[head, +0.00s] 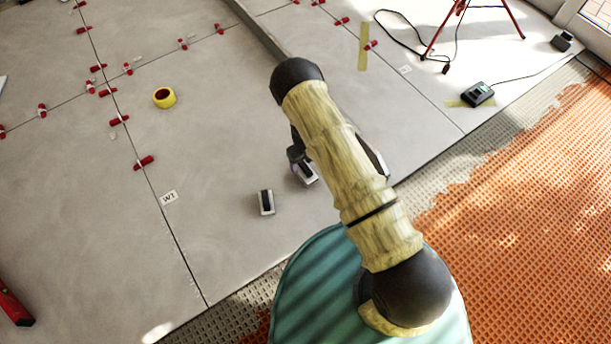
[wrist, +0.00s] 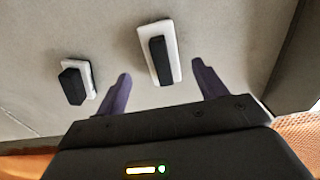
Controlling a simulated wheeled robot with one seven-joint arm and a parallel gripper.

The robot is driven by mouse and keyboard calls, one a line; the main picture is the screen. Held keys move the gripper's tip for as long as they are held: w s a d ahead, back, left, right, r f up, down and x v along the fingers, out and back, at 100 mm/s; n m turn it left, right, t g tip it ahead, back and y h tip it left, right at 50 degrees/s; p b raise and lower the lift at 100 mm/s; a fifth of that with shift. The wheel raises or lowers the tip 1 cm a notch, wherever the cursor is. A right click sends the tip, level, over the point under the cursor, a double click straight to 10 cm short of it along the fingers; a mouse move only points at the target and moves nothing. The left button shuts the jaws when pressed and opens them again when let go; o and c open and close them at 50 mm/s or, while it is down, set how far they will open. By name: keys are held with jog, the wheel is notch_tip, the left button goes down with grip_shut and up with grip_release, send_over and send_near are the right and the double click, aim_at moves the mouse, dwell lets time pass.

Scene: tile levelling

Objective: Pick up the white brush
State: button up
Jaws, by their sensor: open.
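Two similar white blocks with black tops lie on the grey tiles; I cannot tell for certain which one is the white brush. The larger-looking block (wrist: 171,74) is between and slightly ahead of the fingers of my gripper (wrist: 161,68) in the wrist view. In the head view this block (head: 309,178) shows just below my gripper (head: 297,164), partly hidden by it. The other block (head: 266,202) lies to the left, and it also shows outside the left finger in the wrist view (wrist: 75,80). My gripper is open with nothing held.
A paper label (head: 169,197) is near a joint. An orange mat (head: 530,220) covers the right floor. A red tripod (head: 475,25) and a black device (head: 478,93) stand far right.

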aim_at(305, 167)
jog(key=shift+f, duration=0.9)
notch_tip(305, 167, down, 5)
jog(key=b, duration=0.4)
jog(key=shift+d+f+b, duration=0.1)
jog(key=shift+d+b, duration=0.05)
jog(key=shift+b, duration=0.15)
jog(key=c, duration=1.2)
notch_tip(305, 167, up, 10)
jog(key=p, duration=0.6)
